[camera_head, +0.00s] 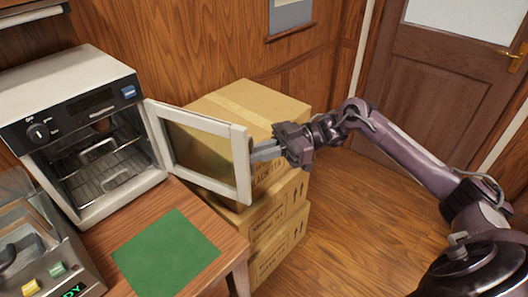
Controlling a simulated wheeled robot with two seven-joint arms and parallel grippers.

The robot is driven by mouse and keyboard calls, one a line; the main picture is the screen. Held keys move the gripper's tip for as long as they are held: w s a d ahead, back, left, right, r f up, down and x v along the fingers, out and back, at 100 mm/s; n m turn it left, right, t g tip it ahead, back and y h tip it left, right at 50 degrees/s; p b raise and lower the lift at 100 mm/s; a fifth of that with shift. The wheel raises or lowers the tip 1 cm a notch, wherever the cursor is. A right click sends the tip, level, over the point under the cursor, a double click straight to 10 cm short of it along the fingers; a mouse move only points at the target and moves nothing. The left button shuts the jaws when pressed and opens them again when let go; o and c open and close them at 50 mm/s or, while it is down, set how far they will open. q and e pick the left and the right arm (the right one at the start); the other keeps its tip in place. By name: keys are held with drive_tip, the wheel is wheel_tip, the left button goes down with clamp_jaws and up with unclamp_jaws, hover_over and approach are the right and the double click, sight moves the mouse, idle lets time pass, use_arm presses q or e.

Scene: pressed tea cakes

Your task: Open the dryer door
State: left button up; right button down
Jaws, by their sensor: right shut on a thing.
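The dryer (75,120) is a white box with a dark control panel, standing on the wooden table at the left. Its door (243,176), a white frame with a glass pane, is swung wide open to the right. Wire racks (105,160) show inside the dryer. My right gripper (262,152) reaches in from the right and is shut on the door near its free upper edge. The fingertips partly hide the grip point. My left gripper is not in view.
Stacked cardboard boxes (275,215) stand behind and below the open door. A green mat (166,252) lies on the table (225,235) in front of the dryer. A machine (40,250) with coloured buttons sits at the lower left. The floor at right is clear.

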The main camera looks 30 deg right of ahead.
drive_tip(key=shift+w+a+r, duration=0.1)
drive_tip(key=shift+w+a, duration=0.05)
drive_tip(key=c, duration=1.7)
unclamp_jaws()
drive_tip(key=shift+w+a, duration=0.15)
drive_tip(key=shift+a, duration=0.05)
drive_tip(key=shift+c, duration=0.2)
drive_tip(key=shift+o, duration=1.3)
drive_tip(key=shift+w+a, duration=0.35)
drive_tip(key=shift+a, duration=0.05)
drive_tip(key=s+d+b, duration=0.1)
drive_tip(key=d+b, duration=0.3)
drive_tip(key=d, duration=0.4)
drive_tip(key=shift+d, duration=0.15)
drive_tip(key=shift+f, duration=0.2)
